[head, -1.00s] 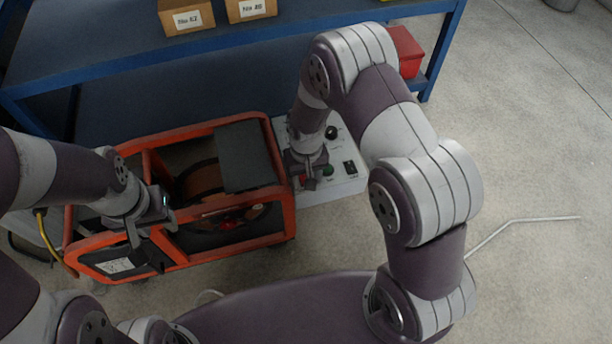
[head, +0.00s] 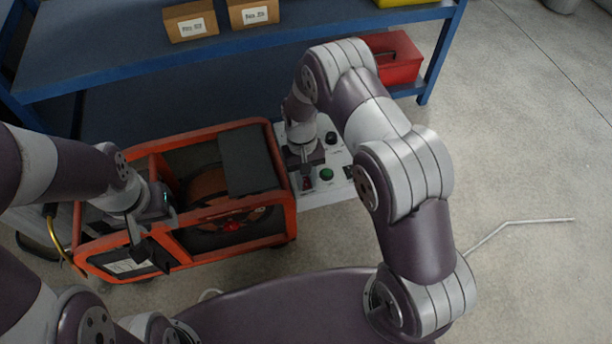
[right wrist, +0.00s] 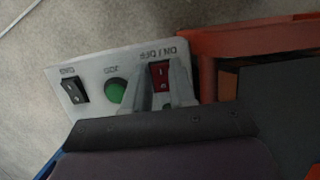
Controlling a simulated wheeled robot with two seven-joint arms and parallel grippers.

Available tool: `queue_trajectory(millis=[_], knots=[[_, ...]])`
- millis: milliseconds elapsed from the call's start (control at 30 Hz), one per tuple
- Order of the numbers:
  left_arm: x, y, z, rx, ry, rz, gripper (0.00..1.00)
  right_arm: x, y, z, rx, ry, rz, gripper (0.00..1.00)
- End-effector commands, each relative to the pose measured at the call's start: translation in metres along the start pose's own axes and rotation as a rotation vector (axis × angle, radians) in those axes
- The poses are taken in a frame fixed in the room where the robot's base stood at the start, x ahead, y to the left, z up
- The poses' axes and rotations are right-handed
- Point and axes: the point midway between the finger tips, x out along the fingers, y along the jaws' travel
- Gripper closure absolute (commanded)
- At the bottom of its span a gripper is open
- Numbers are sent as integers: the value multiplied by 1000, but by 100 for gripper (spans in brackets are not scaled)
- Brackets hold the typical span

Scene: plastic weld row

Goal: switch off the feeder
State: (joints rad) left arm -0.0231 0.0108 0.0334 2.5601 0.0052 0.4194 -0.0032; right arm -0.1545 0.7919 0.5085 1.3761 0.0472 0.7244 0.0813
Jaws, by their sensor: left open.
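The feeder is an orange-framed machine (head: 215,212) with a reel inside and a white control panel (head: 335,195) at its right. The panel's red rocker switch (right wrist: 161,74) sits under an upside-down ON / OFF label in the right wrist view, and it also shows in the head view (head: 307,183). I cannot tell which side of it is pressed. My right gripper (right wrist: 166,78) points down at the panel, its fingertips apart on either side of the red rocker; contact is unclear. My left gripper (head: 147,246) is open at the feeder frame's front left bars.
A green button (right wrist: 115,91) labelled JOG and a black rocker (right wrist: 75,90) sit beside the red one. A black knob (head: 331,138) is farther back. Floor at right is mostly open.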

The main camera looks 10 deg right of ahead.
Motion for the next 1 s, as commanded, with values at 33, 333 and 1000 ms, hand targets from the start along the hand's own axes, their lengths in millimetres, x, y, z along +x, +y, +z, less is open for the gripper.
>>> queue_trajectory(millis=[33,333,1000], knots=[[0,0,0,0,0,0,57,0,0,0,0,0,0,57],[-1,0,0,0,0,0,57,-1,0,0,0,1,0,51],[-48,0,-6,0,0,0,57,-127,0,0,0,2,0,51]])
